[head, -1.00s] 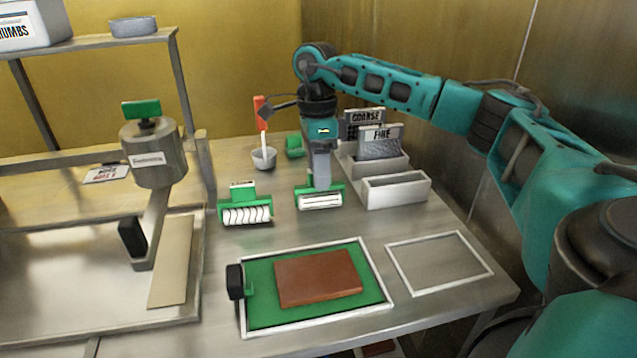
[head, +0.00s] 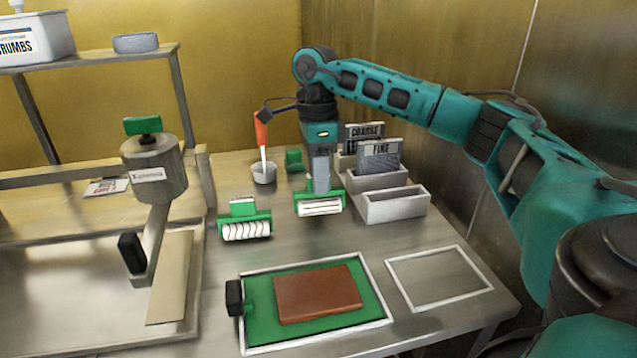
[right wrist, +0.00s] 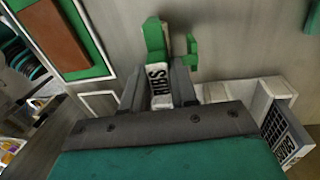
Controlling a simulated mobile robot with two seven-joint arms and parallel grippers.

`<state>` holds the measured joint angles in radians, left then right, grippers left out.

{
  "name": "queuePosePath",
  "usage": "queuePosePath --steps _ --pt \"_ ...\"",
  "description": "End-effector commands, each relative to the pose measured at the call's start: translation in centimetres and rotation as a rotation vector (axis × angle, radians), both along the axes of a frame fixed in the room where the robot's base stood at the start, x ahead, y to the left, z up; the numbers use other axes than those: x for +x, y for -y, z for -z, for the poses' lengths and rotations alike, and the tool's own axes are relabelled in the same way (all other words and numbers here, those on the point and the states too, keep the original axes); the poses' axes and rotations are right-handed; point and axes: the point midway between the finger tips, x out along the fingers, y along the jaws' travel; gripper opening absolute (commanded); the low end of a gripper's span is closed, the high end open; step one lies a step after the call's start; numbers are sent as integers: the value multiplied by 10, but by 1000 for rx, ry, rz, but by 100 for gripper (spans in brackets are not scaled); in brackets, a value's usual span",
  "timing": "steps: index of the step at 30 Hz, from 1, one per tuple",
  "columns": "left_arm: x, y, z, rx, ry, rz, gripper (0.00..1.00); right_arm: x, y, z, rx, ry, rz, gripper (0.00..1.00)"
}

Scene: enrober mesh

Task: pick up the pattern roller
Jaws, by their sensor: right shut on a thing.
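My right gripper (head: 321,180) points down and is shut on the pattern roller (head: 320,207), a green-framed roller with a white ridged drum. The roller hangs level, seemingly just above the steel table. In the right wrist view, my fingers (right wrist: 160,88) clasp its white block, whose dark lettering seems to read RIBS, with the green frame (right wrist: 154,38) beyond. A second green roller (head: 245,228), with slanted white ridges, stands on the table to the left, apart from my gripper. My left gripper is not in view.
White bins (head: 396,205) holding COARSE and FINE plates stand close right of the held roller. A cup (head: 264,174) with an orange-handled tool stands behind left. In front lie a green mat (head: 262,308) under a brown slab and an empty frame (head: 438,278). A depositor (head: 152,170) stands left.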

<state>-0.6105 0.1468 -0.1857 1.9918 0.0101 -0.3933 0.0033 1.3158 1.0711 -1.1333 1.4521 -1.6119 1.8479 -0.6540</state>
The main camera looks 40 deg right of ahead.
Motion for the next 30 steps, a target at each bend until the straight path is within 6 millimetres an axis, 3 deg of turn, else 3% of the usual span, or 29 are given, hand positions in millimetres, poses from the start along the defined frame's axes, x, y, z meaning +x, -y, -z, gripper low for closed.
queuePosePath --steps 8,15,21,30 --pt "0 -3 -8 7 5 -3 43 1 -1 -67 2 7 -1 0" --pt "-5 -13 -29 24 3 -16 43 0 0 -132 -1 5 0 0" --pt "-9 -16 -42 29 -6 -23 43 0 0 -163 0 4 -1 0" --pt "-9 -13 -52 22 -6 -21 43 0 0 -179 0 1 -1 0"
